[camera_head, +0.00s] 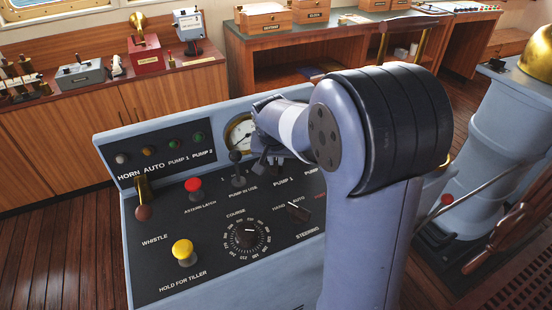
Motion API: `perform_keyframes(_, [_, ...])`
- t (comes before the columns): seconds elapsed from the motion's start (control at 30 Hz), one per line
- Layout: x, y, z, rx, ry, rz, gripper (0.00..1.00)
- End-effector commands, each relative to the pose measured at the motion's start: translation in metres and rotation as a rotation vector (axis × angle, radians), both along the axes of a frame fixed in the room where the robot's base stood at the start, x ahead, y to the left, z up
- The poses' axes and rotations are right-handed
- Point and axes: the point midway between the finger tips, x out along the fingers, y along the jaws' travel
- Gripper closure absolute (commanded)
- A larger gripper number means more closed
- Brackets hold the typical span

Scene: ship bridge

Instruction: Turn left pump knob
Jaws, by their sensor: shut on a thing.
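The console (160,222) has a sloped black panel with knobs and levers. My gripper (266,163) is low over the panel's far side, just right of the gauge, with its fingers pointing down. It is shut on the left pump knob, which is mostly hidden by the fingers, above a "PUMP 1" label. My arm hides the panel to the right, so I cannot see the other pump knob.
A small black-knobbed lever (236,158) stands just left of my gripper. A red knob (194,188), a yellow knob (183,250), a course dial (245,236) and a steering switch (298,211) are nearer. A round gauge (239,132) is behind.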

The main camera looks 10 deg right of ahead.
Motion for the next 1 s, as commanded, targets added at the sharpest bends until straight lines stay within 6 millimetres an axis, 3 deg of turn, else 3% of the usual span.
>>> perform_keyframes(0.13, [0.000,0.000,0.000,0.002,-0.001,-0.001,1.00])
perform_keyframes(0.17, [0.000,0.000,0.000,0.002,-0.001,-0.001,0.88])
perform_keyframes(0.43, [0.000,0.000,0.000,0.001,0.000,-0.001,0.66])
perform_keyframes(0.77, [-0.002,0.001,0.007,0.001,-0.001,-0.001,0.66])
perform_keyframes(1.0, [-0.017,0.007,0.047,0.002,-0.006,0.001,0.66])
